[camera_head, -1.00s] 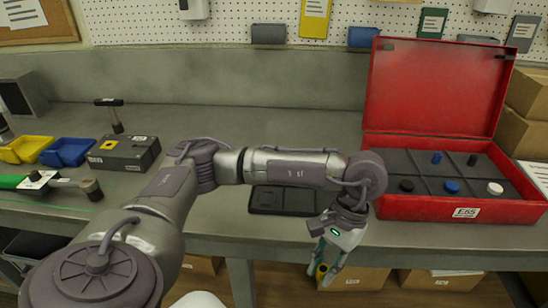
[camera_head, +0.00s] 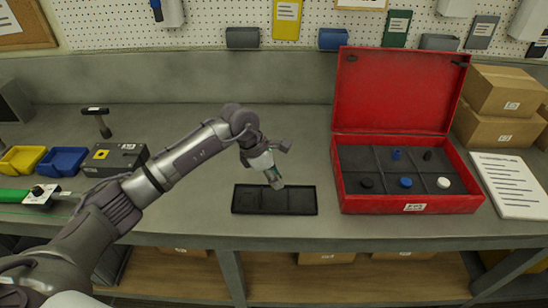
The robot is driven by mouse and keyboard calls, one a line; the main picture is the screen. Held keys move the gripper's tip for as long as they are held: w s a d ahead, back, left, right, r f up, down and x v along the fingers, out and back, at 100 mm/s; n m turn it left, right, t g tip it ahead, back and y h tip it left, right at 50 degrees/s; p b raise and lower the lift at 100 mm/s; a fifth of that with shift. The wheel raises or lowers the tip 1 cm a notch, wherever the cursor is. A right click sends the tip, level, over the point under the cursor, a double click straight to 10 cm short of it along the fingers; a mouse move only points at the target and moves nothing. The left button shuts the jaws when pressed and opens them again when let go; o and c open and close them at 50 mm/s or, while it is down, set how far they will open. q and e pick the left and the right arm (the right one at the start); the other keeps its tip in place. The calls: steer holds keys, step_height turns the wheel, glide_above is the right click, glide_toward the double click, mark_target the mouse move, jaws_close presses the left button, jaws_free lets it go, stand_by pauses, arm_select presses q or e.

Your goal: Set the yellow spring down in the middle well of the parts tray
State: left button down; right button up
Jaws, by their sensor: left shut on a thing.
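The black parts tray (camera_head: 302,201) lies on the grey bench, left of the red case, with its wells side by side. My left gripper (camera_head: 275,182) points down over the tray, around its middle well, with its fingertips close to the tray's back part. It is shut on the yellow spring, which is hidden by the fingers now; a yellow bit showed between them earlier. I cannot tell whether the spring touches the well floor. My right gripper is not in view.
An open red case (camera_head: 411,204) with small caps in its compartments stands right of the tray. A white sheet (camera_head: 508,185) and cardboard boxes (camera_head: 507,90) are farther right. A dark box (camera_head: 115,158), a hammer (camera_head: 98,120) and blue (camera_head: 62,160) and yellow (camera_head: 21,159) bins stand left.

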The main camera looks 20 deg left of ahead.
arm_select(q)
steer(key=shift+w+a+r+n, duration=0.15)
steer(key=shift+w+n, duration=0.15)
steer(key=shift+n, duration=0.2)
steer(key=shift+w+t, duration=0.15)
steer(key=shift+t, duration=0.15)
step_height(320, 180, down, 2)
steer(key=shift+b, duration=0.45)
steer(key=shift+f+b, duration=0.75)
steer(key=shift+f, duration=0.85)
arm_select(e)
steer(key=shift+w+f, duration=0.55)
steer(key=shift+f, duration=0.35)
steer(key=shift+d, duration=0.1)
arm_select(q)
steer(key=shift+f+b, duration=0.25)
steer(key=shift+b, duration=0.05)
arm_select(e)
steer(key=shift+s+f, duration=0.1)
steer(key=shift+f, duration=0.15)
arm_select(q)
steer(key=shift+f+b, duration=0.5)
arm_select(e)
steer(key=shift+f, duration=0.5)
arm_select(q)
steer(key=shift+f, duration=0.1)
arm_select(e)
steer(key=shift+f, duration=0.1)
